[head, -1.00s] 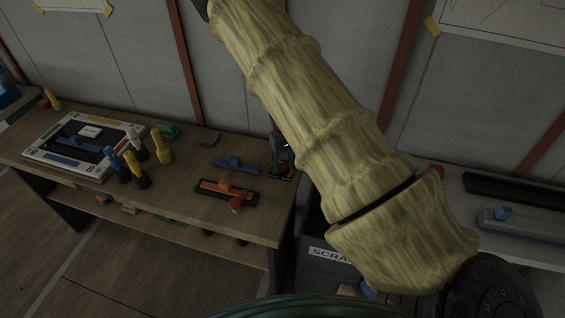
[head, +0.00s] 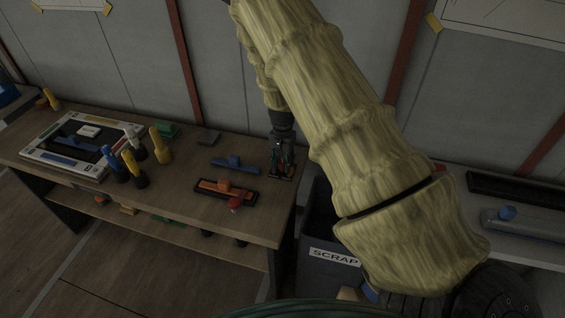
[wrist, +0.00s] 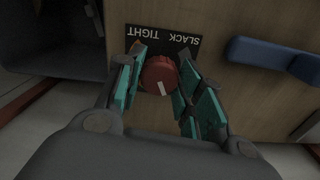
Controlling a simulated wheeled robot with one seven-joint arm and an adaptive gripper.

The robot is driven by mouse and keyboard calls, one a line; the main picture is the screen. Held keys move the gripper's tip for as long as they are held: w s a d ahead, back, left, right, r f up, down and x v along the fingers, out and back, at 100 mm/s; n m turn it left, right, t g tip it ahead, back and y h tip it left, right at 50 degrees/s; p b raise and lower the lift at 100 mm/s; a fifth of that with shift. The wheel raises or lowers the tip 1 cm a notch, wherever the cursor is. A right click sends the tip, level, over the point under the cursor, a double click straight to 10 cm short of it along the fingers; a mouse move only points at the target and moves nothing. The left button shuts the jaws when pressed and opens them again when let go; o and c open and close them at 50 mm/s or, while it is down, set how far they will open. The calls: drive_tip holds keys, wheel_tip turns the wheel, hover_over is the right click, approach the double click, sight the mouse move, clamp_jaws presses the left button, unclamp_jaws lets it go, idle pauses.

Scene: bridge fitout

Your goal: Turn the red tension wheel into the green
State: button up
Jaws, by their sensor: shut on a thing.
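The red tension wheel (wrist: 159,74) is a round knob with a white pointer line, which points to the bottom of the wrist view. It sits on a dark plate (wrist: 184,45) lettered SLACK and TIGHT, upside down in this view. My gripper (wrist: 158,82) is shut on the wheel, with a teal-padded finger on each side. I see no green marking; the fingers and wheel cover part of the plate. In the head view my gripper (head: 282,166) points down at the right end of the wooden bench (head: 215,222); the wheel is hard to make out there.
A blue handled piece (head: 234,165) and an orange one in a dark tray (head: 226,198) lie left of my gripper. A bin marked SCRAP (head: 335,270) stands to the right of the bench.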

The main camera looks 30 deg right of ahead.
sight(282, 162)
drive_tip(key=m, duration=0.4)
drive_tip(key=shift+m, duration=0.3)
drive_tip(key=shift+a+m, duration=0.1)
drive_tip(key=shift+m, duration=1.4)
drive_tip(key=o, duration=1)
drive_tip(key=shift+r, duration=0.1)
drive_tip(key=shift+w+r, duration=0.1)
drive_tip(key=shift+r, duration=0.1)
wheel_tip(282, 162, up, 11)
drive_tip(key=shift+r, duration=0.2)
